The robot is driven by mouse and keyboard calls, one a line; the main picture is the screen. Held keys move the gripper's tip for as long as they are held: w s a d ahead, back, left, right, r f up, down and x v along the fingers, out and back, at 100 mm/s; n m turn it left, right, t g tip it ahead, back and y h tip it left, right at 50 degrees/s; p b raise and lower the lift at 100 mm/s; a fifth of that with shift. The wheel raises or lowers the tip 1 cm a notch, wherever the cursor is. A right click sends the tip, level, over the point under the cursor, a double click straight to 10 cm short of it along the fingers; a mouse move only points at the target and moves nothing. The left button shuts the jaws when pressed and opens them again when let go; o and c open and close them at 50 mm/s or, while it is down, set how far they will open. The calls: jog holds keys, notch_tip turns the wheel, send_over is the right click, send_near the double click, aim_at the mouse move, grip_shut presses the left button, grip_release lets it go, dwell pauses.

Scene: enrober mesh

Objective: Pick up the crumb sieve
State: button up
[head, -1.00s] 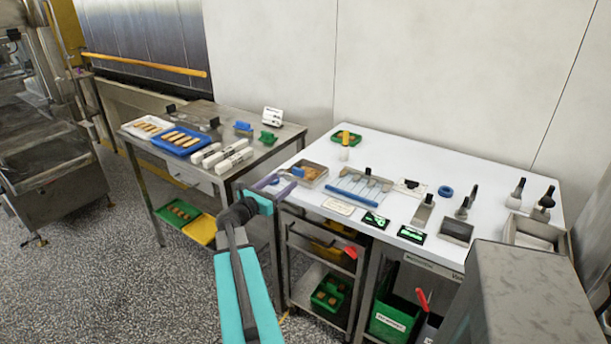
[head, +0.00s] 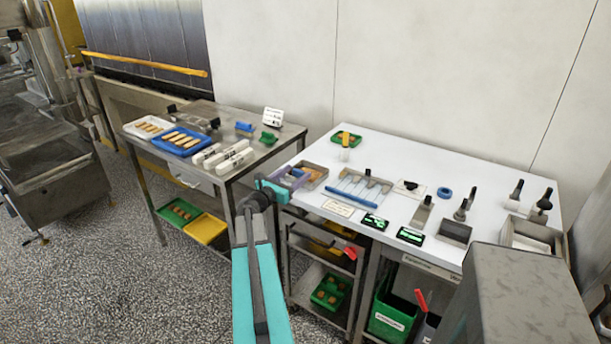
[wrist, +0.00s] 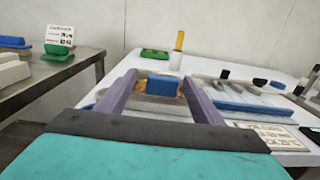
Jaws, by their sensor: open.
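The crumb sieve (head: 317,174) looks like a shallow grey metal tray with brown crumbs, near the left edge of the white table. Its blue grip (wrist: 163,86) shows in the wrist view, with brown crumbs around it. My gripper (head: 295,176) is at the left side of the sieve, its purple fingers apart. In the wrist view my gripper (wrist: 160,82) has one finger on each side of the blue grip in the picture. I cannot tell whether they touch it. In the head view the fingers partly hide the sieve.
A blue-edged rack with several tools (head: 355,188) lies close to the right of the sieve. A green tray (head: 340,137) with a yellow-topped white item sits behind. A label card (head: 338,208) lies in front. A steel table (head: 272,148) stands left, past a gap.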

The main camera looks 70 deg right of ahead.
jog(key=shift+s+d, duration=0.15)
jog(key=shift+d, duration=0.2)
jog(key=shift+p+x, duration=0.95)
jog(key=shift+x, duration=0.6)
jog(key=shift+s+d+f, duration=0.15)
jog(key=shift+s+d, duration=0.25)
jog(key=shift+d, duration=0.4)
jog(key=c, duration=1.2)
